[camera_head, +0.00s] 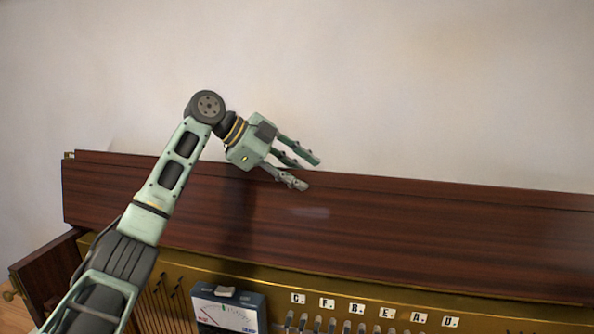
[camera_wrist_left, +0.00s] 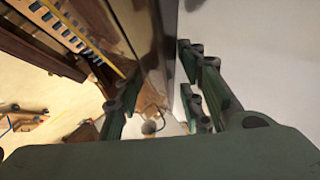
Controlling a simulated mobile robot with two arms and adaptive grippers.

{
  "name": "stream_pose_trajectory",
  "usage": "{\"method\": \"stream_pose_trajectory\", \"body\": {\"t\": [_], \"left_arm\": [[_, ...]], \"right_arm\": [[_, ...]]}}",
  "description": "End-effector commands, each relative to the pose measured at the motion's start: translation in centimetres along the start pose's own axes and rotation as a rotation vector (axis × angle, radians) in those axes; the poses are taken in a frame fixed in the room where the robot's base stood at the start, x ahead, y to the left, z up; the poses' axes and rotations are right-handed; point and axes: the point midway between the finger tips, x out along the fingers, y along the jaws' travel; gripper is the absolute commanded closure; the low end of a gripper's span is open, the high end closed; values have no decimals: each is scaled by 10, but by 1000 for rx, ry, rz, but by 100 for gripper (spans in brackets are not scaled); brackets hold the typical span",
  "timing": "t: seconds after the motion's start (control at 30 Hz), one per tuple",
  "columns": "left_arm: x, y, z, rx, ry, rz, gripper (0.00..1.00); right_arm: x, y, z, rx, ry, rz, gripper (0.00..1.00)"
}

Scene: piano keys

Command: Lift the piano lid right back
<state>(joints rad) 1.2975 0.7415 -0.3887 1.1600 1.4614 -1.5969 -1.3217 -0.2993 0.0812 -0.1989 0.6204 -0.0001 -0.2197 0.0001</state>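The piano lid (camera_head: 420,228) is a long, glossy red-brown board standing raised behind the open piano, close to the pale wall. In the left wrist view the lid (camera_wrist_left: 152,45) shows edge-on between my fingers. My left gripper (camera_head: 309,174) is at the lid's top edge, left of the picture's middle, with its fingers spread. One finger is on the front side of the lid and two are on the wall side. In the left wrist view the gripper (camera_wrist_left: 165,95) looks open. Whether any finger touches the lid is unclear. My right gripper is not in view.
The pale wall (camera_head: 420,80) rises behind the lid. A gauge box (camera_head: 228,310) sits in front of the brass-coloured strip (camera_head: 300,281). Several letter tiles (camera_head: 357,307) lie along the front. A dark side panel (camera_head: 48,268) stands at left.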

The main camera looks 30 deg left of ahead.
Motion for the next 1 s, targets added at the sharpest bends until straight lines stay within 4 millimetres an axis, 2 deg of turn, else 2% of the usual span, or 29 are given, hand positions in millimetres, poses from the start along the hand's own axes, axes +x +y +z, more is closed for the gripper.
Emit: {"method": "stream_pose_trajectory", "body": {"t": [0.17, 0.27, 0.7, 0.83, 1.0], "left_arm": [[-1, -1, 2, 0, -3, -4, 67], [-10, -2, 1, 0, -3, -7, 67], [-98, 1, -2, 2, -1, -7, 67], [-115, 2, -2, 2, 0, -6, 67], [-124, 3, -2, 2, -1, -4, 67]], "right_arm": [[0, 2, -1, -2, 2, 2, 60], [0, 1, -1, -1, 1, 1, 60], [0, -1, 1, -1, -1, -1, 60], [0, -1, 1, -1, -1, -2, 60], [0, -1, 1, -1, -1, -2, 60]]}}
